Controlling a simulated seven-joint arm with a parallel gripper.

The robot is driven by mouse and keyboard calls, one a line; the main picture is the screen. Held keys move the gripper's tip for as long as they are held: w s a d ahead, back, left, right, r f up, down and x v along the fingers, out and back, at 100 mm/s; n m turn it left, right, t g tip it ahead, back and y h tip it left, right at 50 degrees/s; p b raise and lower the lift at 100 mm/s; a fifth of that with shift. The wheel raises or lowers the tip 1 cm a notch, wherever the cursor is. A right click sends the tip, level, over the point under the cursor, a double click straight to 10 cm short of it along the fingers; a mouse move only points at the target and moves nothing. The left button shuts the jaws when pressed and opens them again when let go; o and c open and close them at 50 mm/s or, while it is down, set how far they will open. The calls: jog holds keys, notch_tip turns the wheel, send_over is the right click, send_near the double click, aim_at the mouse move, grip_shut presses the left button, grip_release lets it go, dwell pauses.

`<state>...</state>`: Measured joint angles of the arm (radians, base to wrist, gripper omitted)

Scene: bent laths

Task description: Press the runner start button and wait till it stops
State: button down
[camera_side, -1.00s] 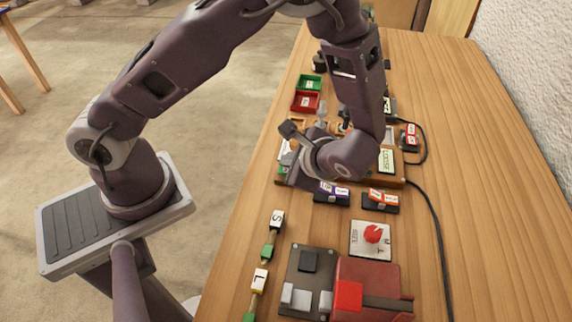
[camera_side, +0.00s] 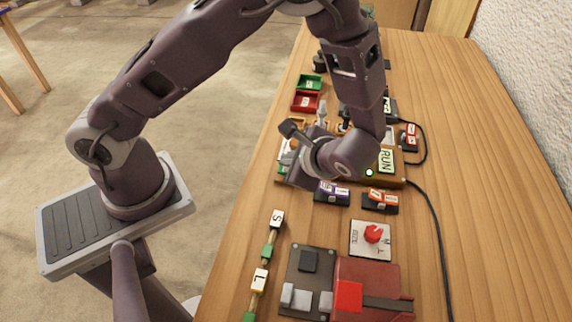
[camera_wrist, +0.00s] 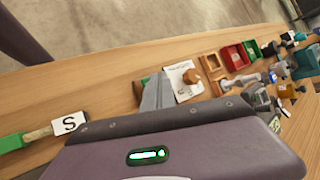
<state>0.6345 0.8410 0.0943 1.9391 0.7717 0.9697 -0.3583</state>
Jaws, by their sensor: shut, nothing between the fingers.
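The runner's board (camera_side: 395,181) lies on the table under my wrist. Its pale green display (camera_side: 385,161) reads RUN, and a small light (camera_side: 369,173) glows below it. My gripper (camera_side: 300,174) is low over the board's left part in the side view. Its fingers (camera_wrist: 158,92) show as a shut grey wedge in the wrist view, with nothing held. The start button cannot be made out; my wrist and hand cover much of the board. Whether the fingertips touch anything cannot be told.
Purple-labelled (camera_side: 332,193) and orange-labelled (camera_side: 380,201) blocks sit before the board. A red dial (camera_side: 373,234) and a red-and-grey machine (camera_side: 375,275) stand nearer. Laths tagged S (camera_side: 277,218) and L (camera_side: 260,280) lie left. Red (camera_side: 305,102) and green (camera_side: 310,82) trays stand behind. Cables run along the right.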

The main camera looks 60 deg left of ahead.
jog(key=shift+r, duration=3.3)
jog(key=s+r+n+t+h, duration=0.5)
jog(key=s+r+n+h, duration=0.4)
jog(key=s+r, duration=0.5)
notch_tip(320, 180, up, 2)
jog(key=shift+r+n, duration=0.2)
jog(key=shift+n, duration=0.1)
